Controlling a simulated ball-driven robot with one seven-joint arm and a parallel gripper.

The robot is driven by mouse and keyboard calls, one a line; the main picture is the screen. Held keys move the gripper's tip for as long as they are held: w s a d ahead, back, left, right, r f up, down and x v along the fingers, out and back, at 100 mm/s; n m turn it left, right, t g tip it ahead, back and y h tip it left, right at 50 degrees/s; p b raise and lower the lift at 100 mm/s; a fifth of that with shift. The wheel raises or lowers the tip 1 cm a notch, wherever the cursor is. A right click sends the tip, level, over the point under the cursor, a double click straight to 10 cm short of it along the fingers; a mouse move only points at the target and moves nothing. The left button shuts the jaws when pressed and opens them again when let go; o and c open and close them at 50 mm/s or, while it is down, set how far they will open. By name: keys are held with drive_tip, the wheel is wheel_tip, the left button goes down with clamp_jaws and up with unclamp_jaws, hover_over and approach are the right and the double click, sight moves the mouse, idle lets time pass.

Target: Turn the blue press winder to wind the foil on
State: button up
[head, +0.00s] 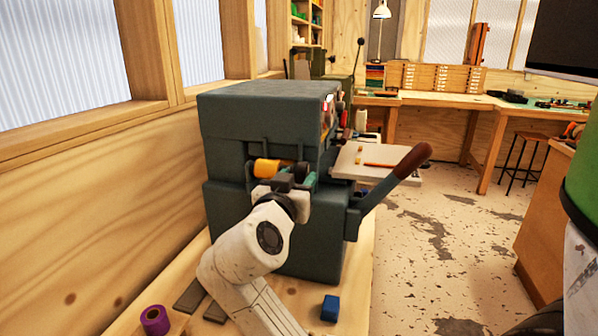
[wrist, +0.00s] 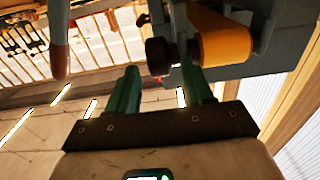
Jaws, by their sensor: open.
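The blue-grey press (head: 262,110) stands on the bench by the wall. An orange foil roll (head: 268,168) sits in its front opening and also shows in the wrist view (wrist: 222,48). A dark round winder knob (wrist: 158,50) sits at the roll's left end in the wrist view. My gripper (head: 300,182) is close in front of the press opening and partly covers the knob area in the head view. In the wrist view its teal fingers (wrist: 161,72) are apart and empty, with the knob just beyond and between the tips. I cannot tell whether they touch it.
The press lever with its brown handle (head: 412,160) sticks out to the right, near a pale plate (head: 362,163). A purple roll (head: 155,320) and a blue block (head: 330,308) lie on the bench (head: 350,270). The wooden wall is close on the left.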

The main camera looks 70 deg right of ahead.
sight(300, 175)
drive_tip(key=shift+w+d, duration=0.15)
drive_tip(key=shift+d, duration=2.25)
clamp_jaws()
drive_tip(key=shift+p, duration=0.4)
drive_tip(key=shift+r+p, duration=0.1)
drive_tip(key=shift+p, duration=0.25)
